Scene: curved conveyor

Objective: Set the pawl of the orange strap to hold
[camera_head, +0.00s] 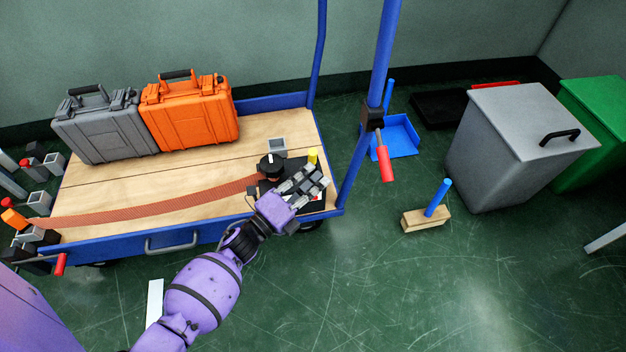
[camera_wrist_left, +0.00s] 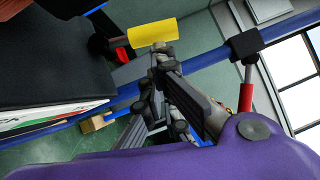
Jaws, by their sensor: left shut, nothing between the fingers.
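The orange strap (camera_head: 150,204) runs flat across the wooden deck of the blue cart, from the left edge to a black ratchet unit (camera_head: 268,186) at the right end. A round black knob with a white mark (camera_head: 271,163) sits on the unit. A yellow tab (camera_head: 313,155), likely the pawl's, stands at its far right; it also shows in the left wrist view (camera_wrist_left: 153,34). My left gripper (camera_head: 316,186) is shut and empty over the unit, hiding part of it. In the wrist view its fingers are just below the yellow tab; contact is unclear. My right gripper is out of view.
A grey case (camera_head: 105,130) and an orange case (camera_head: 190,115) stand at the cart's back. A blue post (camera_head: 384,60) with a red-handled lever (camera_head: 386,163) rises at the cart's right. Bins stand farther right. Several small posts and handles crowd the cart's left end.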

